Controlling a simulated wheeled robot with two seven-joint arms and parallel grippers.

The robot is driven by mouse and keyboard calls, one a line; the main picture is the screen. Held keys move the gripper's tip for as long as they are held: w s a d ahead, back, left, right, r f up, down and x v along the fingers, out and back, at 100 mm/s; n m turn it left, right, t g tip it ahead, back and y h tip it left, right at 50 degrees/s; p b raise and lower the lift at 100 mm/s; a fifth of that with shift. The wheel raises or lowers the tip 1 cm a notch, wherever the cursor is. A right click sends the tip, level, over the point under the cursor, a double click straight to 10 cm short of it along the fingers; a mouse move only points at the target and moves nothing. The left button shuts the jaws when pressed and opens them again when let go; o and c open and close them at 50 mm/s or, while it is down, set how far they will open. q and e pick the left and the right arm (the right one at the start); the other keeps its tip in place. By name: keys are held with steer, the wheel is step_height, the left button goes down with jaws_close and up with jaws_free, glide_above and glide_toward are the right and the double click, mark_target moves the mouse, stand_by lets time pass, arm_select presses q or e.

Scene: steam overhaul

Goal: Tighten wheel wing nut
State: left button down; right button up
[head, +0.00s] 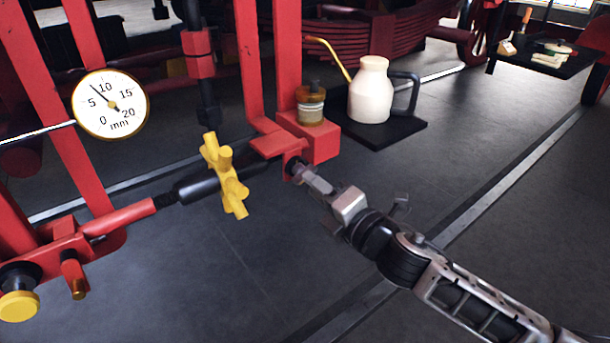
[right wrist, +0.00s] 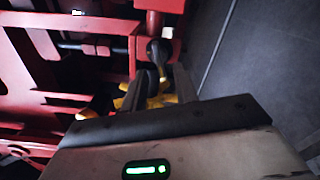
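My right gripper (head: 303,173) reaches in from the lower right, its fingertips at a small dark fitting on the end of the red bracket (head: 270,145). I take this fitting to be the wing nut, but the fingers mostly hide it. In the right wrist view, the fingers (right wrist: 160,82) stand on either side of a dark rounded part (right wrist: 158,48). I cannot tell whether they press on it. A yellow cross-shaped handle (head: 226,176) sits on the dark rod left of the gripper. Its yellow arms (right wrist: 158,99) show beyond the fingers in the wrist view. My left gripper is out of view.
A round dial in mm (head: 110,104) stands at left, its needle between 5 and 10. Red posts (head: 288,60) rise behind the rod. A cream oil can (head: 370,92) and a brown jar (head: 311,106) stand behind the gripper.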

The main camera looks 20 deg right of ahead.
steer(key=shift+x, duration=2)
jaws_close()
